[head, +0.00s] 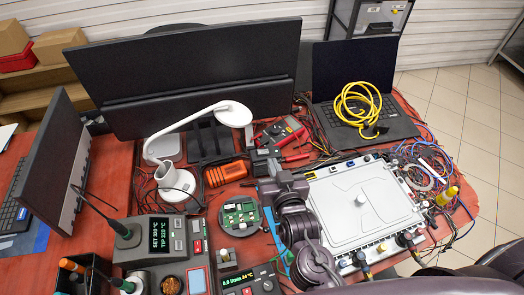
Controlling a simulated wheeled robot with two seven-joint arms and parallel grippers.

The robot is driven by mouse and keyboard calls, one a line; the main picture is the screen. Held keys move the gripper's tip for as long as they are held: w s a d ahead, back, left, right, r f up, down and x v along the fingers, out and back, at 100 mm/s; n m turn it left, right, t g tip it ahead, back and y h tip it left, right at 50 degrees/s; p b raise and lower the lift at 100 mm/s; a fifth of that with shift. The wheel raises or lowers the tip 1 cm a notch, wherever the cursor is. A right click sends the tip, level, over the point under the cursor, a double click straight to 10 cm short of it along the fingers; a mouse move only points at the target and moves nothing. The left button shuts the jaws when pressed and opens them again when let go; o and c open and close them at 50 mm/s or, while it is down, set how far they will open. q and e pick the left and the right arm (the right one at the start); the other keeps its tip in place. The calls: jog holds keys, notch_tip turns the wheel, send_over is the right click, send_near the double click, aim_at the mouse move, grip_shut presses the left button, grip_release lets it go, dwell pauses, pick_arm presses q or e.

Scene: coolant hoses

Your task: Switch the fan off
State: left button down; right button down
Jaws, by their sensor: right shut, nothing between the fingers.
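No part in the head view is clearly recognisable as a fan or its switch. A white arched device with a round head (234,113) stands left of centre; I cannot tell whether it is a lamp or a fume extractor. My right arm reaches up from the bottom, left of a large white-lidded unit (345,212) with connectors along its edges. My right gripper (262,163) is shut and empty, small and dark against the clutter. It is over the red bench, right of an orange block (226,174). My left gripper is out of view.
A wide monitor (200,70) stands behind. A laptop (340,65) with a yellow cable coil (358,105) is at the back right. A soldering station (155,238), a round circuit board (240,215) and a lit meter (245,282) crowd the front left. Loose wires lie at the right.

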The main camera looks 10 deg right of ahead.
jog(key=p, duration=0.2)
send_over(262, 158)
jog(key=shift+d+f, duration=0.2)
jog(key=shift+f, duration=0.35)
jog(key=shift+d+f, duration=0.15)
jog(key=shift+f, duration=0.35)
jog(key=f, duration=0.3)
jog(key=shift+a+p, duration=0.2)
jog(key=shift+p, duration=0.1)
jog(key=shift+s+f, duration=0.1)
jog(key=shift+f, duration=0.5)
jog(key=shift+a, duration=0.1)
jog(key=shift+f, duration=0.1)
